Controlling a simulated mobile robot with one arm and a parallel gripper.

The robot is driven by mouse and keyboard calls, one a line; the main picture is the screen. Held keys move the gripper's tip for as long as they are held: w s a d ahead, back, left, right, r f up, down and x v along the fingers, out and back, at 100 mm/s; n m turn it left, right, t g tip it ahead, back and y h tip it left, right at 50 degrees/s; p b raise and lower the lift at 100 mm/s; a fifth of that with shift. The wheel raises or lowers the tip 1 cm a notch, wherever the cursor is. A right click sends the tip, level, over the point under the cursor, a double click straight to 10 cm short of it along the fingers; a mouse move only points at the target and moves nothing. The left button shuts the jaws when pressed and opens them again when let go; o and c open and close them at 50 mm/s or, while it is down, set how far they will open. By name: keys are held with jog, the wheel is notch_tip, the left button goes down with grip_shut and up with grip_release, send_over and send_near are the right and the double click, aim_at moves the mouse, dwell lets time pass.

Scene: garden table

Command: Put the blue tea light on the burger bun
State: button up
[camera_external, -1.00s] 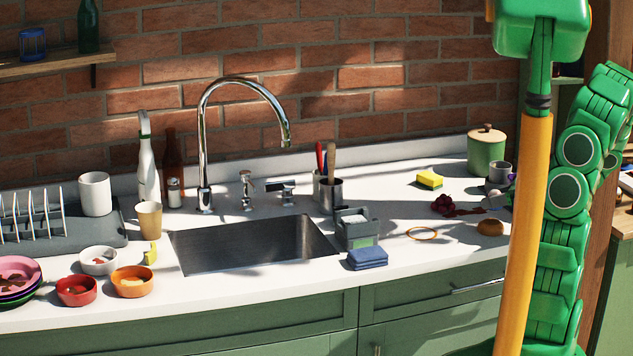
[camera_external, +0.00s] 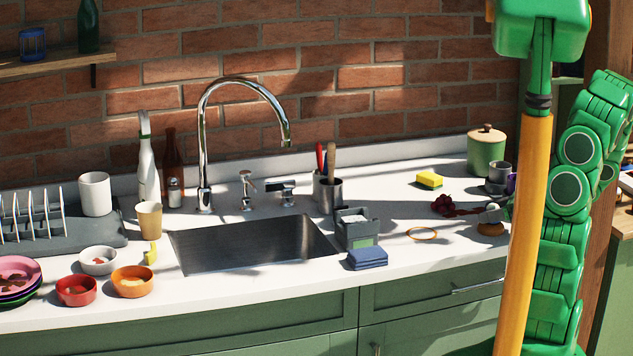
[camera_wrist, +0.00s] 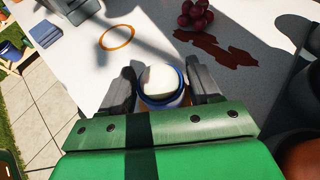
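The blue tea light (camera_wrist: 161,77), a small blue-rimmed cup with a white top, sits between the two dark fingers of my gripper (camera_wrist: 163,88) in the wrist view. The fingers appear closed on its sides. In the external view my gripper (camera_external: 503,211) is partly hidden behind my arm, at the right of the counter. The burger bun (camera_external: 490,230), round and brown, lies directly below it on the counter. The tea light's white top shows just above the bun there. I cannot tell whether it touches the bun. In the wrist view the tea light and gripper mostly hide the bun.
An orange ring (camera_external: 422,234) and dark red grapes (camera_external: 443,204) lie left of the bun. A yellow sponge (camera_external: 429,180) lies farther back. A grey cup (camera_external: 499,172) and a green lidded pot (camera_external: 486,152) stand behind the bun. Folded blue cloths (camera_external: 367,258) lie by the sink.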

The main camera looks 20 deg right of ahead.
jog(key=shift+o, duration=1.2)
jog(key=shift+r, duration=0.2)
jog(key=v, duration=1)
jog(key=shift+s+d, duration=0.1)
jog(key=shift+d, duration=0.1)
jog(key=s+a+r+n+g, duration=0.25)
jog(key=a+n, duration=0.25)
jog(key=a, duration=0.3)
jog(key=s+a+r+n+g+h, duration=0.1)
jog(key=s+a+r+n+g, duration=0.1)
jog(key=s+a+n+g, duration=0.35)
jog(key=s+a+r+n+g, duration=0.2)
jog(key=a+n, duration=0.2)
jog(key=a, duration=0.5)
jog(key=s+a+r+n+h, duration=0.1)
jog(key=s+r+n+h, duration=0.1)
jog(key=s+n+h, duration=0.2)
jog(key=s+a+r+n+g+h, duration=0.1)
jog(key=s+n+h, duration=0.3)
jog(key=s+n, duration=0.4)
jog(key=s, duration=0.4)
jog(key=shift+r+h, duration=0.3)
jog(key=shift+r, duration=0.05)
